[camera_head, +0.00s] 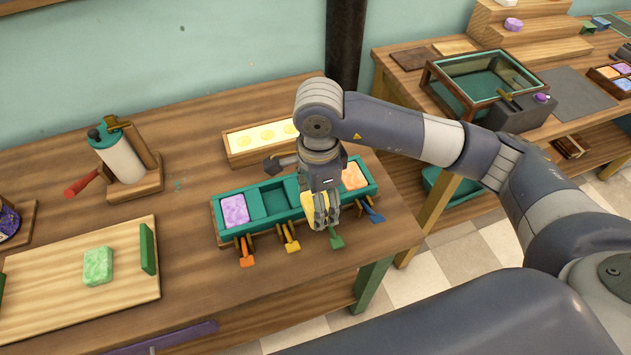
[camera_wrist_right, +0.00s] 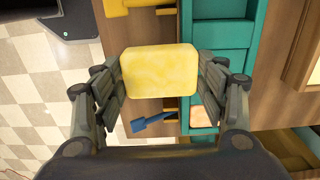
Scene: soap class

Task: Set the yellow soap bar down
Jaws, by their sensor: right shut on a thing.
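The yellow soap bar (camera_wrist_right: 160,70) is between the fingers of my right gripper (camera_wrist_right: 160,82), which is shut on it. In the head view the right gripper (camera_head: 321,215) points down over the front side of the teal compartment tray (camera_head: 245,192), and the yellow soap bar (camera_head: 308,211) shows partly behind its fingers. The tray holds a purple soap (camera_head: 234,211) in its left compartment and an orange soap (camera_head: 354,176) in its right one. A compartment beside the purple soap is empty; my arm partly hides those farther right. The bar appears held above the tray's front edge. My left gripper is not in view.
Orange, yellow, green and blue levers (camera_head: 290,236) stick out along the tray's front. A tray with yellow discs (camera_head: 240,154) stands behind. A green soap (camera_head: 98,266) lies on a wooden board (camera_head: 50,312) at left, near a dispenser (camera_head: 122,160). The table's right edge is close.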

